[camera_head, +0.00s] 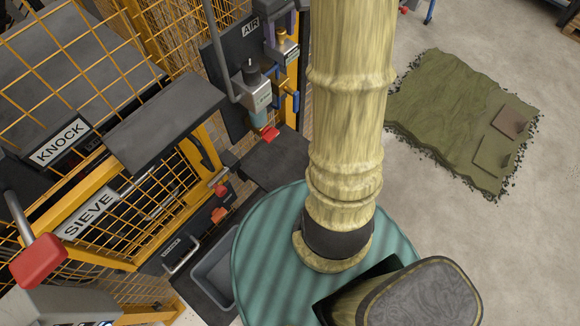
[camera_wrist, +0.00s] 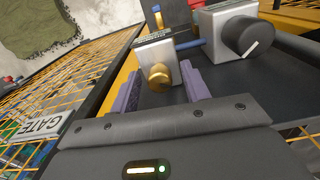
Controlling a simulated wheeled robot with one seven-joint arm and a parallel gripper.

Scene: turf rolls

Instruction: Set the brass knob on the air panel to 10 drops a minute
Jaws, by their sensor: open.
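The brass knob (camera_wrist: 158,76) sticks out from a small pale block (camera_wrist: 155,55) in the wrist view. My gripper (camera_wrist: 160,72) is open, its two purple fingers apart, one on each side of the knob in the picture. I cannot tell whether either finger touches it. In the head view the dark air panel (camera_head: 240,62), with its AIR sign (camera_head: 250,27), stands upper centre, partly hidden by my arm. The knob's setting and any drop scale are too small to read.
A grey block with a large black dial (camera_wrist: 246,35) with a white mark sits right of the knob, joined by a blue tube (camera_wrist: 190,44). Yellow mesh guards (camera_head: 75,60) stand at left. A red-handled lever (camera_head: 38,260) is lower left. A turf piece (camera_head: 455,110) lies on open floor.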

